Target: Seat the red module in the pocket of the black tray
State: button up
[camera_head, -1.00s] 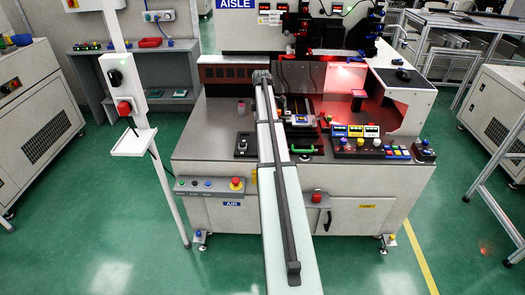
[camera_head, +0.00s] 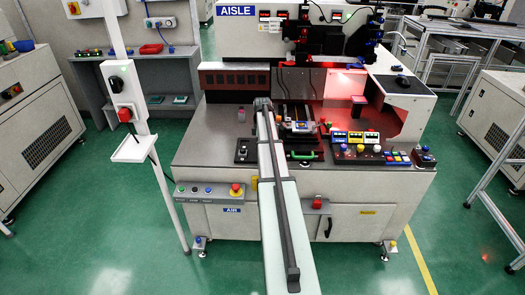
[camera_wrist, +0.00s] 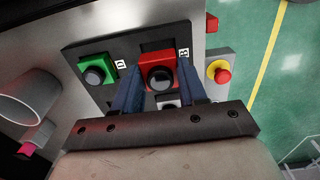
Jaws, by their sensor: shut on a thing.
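In the wrist view my gripper (camera_wrist: 162,72) has its two dark blue fingers closed on the red module (camera_wrist: 152,60), a red square block with a round black lens. The module is over a black tray (camera_wrist: 98,48); I cannot tell whether it touches the tray or is held above it. A green module (camera_wrist: 97,73) with a dark lens sits in the tray beside the letter D, left of the red one. The letter B is by the red module. In the head view a black tray (camera_head: 241,158) shows left of my arm; the fingers and red module are hidden there.
A pale cylinder (camera_wrist: 28,97) stands left of the tray in the wrist view. A red and yellow stop button (camera_wrist: 220,72) is to its right. In the head view, a fixture with a green handle (camera_head: 306,156) and a button panel (camera_head: 358,156) lie right of my arm.

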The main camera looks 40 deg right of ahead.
jog(key=shift+f, duration=1.4)
jog(key=shift+f, duration=0.1)
jog(key=o, duration=1.1)
jog(key=shift+c, duration=0.2)
notch_tip(320, 180, up, 12)
jog(key=shift+r, duration=0.15)
